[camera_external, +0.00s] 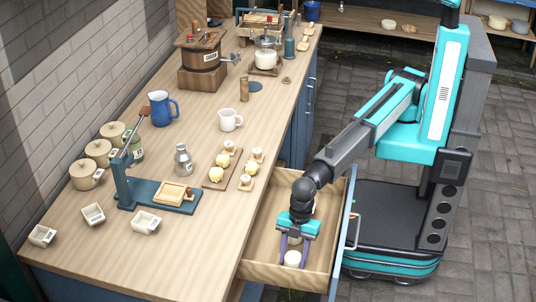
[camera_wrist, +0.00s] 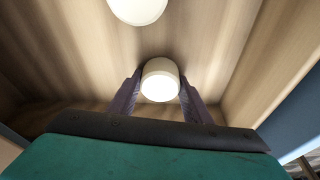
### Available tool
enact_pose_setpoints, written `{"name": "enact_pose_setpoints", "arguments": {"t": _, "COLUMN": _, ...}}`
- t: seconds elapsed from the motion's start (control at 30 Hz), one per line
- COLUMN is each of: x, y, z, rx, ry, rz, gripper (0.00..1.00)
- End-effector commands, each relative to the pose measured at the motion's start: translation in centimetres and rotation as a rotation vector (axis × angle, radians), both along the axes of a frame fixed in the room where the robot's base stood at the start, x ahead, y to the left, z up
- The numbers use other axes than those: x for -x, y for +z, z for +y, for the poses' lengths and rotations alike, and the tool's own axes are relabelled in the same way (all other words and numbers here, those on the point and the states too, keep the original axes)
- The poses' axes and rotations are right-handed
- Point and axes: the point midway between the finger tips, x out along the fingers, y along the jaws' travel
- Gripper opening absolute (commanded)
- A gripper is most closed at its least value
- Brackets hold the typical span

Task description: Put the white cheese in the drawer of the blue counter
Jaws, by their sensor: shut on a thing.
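The drawer (camera_external: 266,230) of the blue counter (camera_external: 302,118) is pulled out, and its pale wood inside shows. My gripper (camera_external: 293,257) points down inside the drawer, toward its near end. Its purple fingers are shut on a round white cheese (camera_external: 293,259). In the wrist view the cheese (camera_wrist: 160,82) sits between the two fingertips. A second round white piece (camera_wrist: 138,8) shows beyond it at the top edge, partly cut off. I cannot tell whether the held cheese touches the drawer floor.
The wooden countertop (camera_external: 200,130) to the left holds a press (camera_external: 160,192), a blue jug (camera_external: 161,108), a white mug (camera_external: 229,120) and a board with yellow pieces (camera_external: 224,170). The drawer walls stand close around my gripper. Paved floor (camera_external: 480,200) lies to the right.

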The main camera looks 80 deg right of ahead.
Motion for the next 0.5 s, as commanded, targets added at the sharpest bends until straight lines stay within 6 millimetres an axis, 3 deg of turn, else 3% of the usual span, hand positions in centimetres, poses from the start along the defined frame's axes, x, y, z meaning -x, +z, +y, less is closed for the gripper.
{"name": "enact_pose_setpoints", "arguments": {"t": 0.03, "x": 0.0, "y": -0.14, "z": 0.01, "rx": 0.0, "ry": 0.0, "rz": 0.0, "gripper": 0.2}}
{"name": "enact_pose_setpoints", "arguments": {"t": 0.07, "x": 0.0, "y": -0.16, "z": 0.0, "rx": 0.0, "ry": 0.0, "rz": 0.0, "gripper": 0.46}}
{"name": "enact_pose_setpoints", "arguments": {"t": 0.17, "x": 0.0, "y": -0.12, "z": 0.0, "rx": 0.0, "ry": 0.0, "rz": 0.0, "gripper": 0.63}}
{"name": "enact_pose_setpoints", "arguments": {"t": 0.5, "x": 0.0, "y": -0.03, "z": 0.01, "rx": 0.0, "ry": 0.0, "rz": 0.0, "gripper": 0.63}}
